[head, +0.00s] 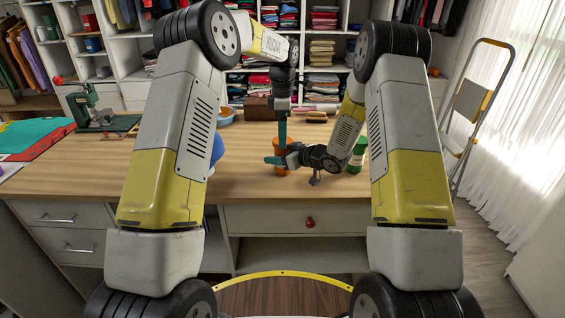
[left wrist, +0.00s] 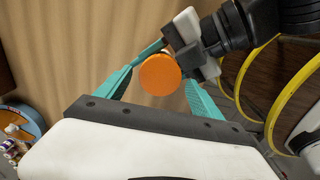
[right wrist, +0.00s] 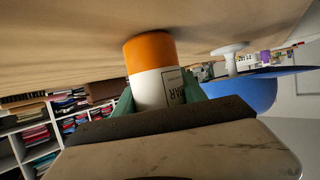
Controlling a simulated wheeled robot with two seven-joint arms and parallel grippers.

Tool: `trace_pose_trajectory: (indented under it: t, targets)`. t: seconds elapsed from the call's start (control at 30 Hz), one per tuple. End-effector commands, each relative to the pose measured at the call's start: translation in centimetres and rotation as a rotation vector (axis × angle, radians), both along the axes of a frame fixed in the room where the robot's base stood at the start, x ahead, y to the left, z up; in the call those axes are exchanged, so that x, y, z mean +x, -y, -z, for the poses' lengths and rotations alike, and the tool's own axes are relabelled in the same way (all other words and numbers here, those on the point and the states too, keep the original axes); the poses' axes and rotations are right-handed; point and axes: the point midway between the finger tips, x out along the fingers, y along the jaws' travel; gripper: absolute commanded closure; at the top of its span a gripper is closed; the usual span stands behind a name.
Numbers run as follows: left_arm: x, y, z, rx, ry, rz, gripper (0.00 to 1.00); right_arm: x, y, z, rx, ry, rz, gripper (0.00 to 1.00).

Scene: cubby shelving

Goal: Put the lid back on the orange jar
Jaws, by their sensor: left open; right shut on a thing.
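The orange jar (head: 280,171) stands on the wooden table. In the right wrist view the jar (right wrist: 152,75) shows an orange band against the tabletop and a white part with a label. My right gripper (head: 275,160) is shut around the jar from the side. My left gripper (head: 282,139) points straight down over the jar, open. In the left wrist view a flat orange disc (left wrist: 160,74) lies between its spread teal fingers. The disc is at the jar's top; I cannot tell whether it is the lid or how it is seated.
A blue rounded thing (head: 217,149) is partly hidden behind my left arm. A green and white item (head: 357,154) stands by my right arm. A brown box (head: 258,109) and a brush (head: 316,117) lie behind. The front middle table is clear.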

Motion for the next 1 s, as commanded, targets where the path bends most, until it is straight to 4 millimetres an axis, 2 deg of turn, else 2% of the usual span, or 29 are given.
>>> trace_pose_trajectory:
  t: [0.17,0.47,0.8,0.9,1.0]
  targets:
    - [-0.02,0.03,1.24,0.0,0.0,0.001,0.23,0.01,-0.01,-0.01,0.0,0.0,0.0,1.0]
    - [-0.01,0.03,1.4,0.0,0.001,0.001,0.23,0.0,-0.02,-0.01,0.0,0.0,0.0,1.0]
    - [0.0,0.03,1.38,0.0,0.001,0.001,0.89,0.0,-0.02,-0.01,0.0,0.0,0.0,1.0]
    - [0.01,0.02,1.37,0.0,0.001,0.018,0.89,0.0,-0.02,-0.01,0.0,0.0,0.0,1.0]
    - [0.01,0.02,1.37,0.0,0.001,0.119,0.89,-0.01,-0.02,-0.01,0.0,0.0,0.0,1.0]
